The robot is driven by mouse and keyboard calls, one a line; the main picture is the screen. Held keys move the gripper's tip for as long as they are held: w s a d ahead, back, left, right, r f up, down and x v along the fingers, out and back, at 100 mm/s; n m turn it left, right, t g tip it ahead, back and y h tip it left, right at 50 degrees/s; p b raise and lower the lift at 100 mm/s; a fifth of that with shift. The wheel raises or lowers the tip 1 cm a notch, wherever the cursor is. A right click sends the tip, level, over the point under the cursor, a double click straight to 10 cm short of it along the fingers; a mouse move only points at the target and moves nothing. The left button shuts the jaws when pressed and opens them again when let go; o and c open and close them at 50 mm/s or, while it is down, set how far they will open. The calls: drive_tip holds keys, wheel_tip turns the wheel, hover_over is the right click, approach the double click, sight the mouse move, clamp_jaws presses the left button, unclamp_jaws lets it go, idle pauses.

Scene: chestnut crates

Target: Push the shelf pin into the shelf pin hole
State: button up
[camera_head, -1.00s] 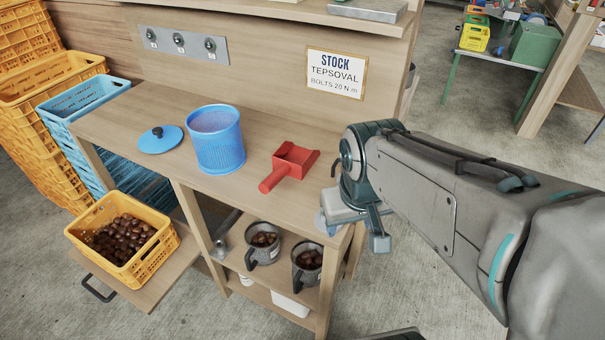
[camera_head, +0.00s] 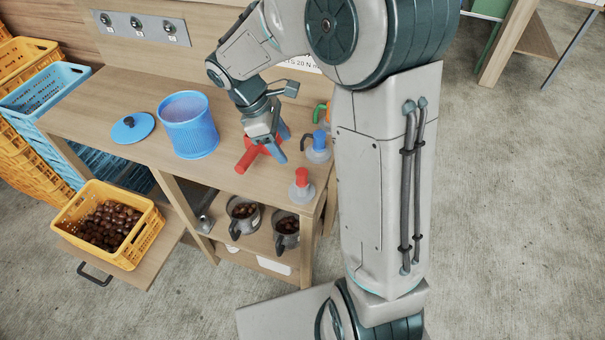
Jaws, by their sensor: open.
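I cannot make out a shelf pin or its hole for certain in the head view. My gripper (camera_head: 282,143) is open and points down over the bench top, in front of the red scoop (camera_head: 246,161). It partly hides the scoop; I cannot tell whether it touches it. To its right, near the bench's right end, stand a red-topped piece on a pale base (camera_head: 301,184) and a blue-topped piece on a similar base (camera_head: 319,144). Another piece with green and orange parts (camera_head: 321,113) is behind them, partly hidden by my arm.
A blue basket (camera_head: 188,128) and its round lid (camera_head: 132,128) stand on the bench (camera_head: 90,110). Two cups of chestnuts (camera_head: 243,215) are on the shelf below. A yellow crate of chestnuts (camera_head: 140,240) sits on a pulled-out board at left. Stacked crates (camera_head: 20,165) stand further left.

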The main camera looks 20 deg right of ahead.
sight(301, 172)
drive_tip(key=p+x, duration=0.1)
drive_tip(key=x, duration=1.1)
drive_tip(key=shift+p, duration=0.3)
drive_tip(key=c, duration=1.1)
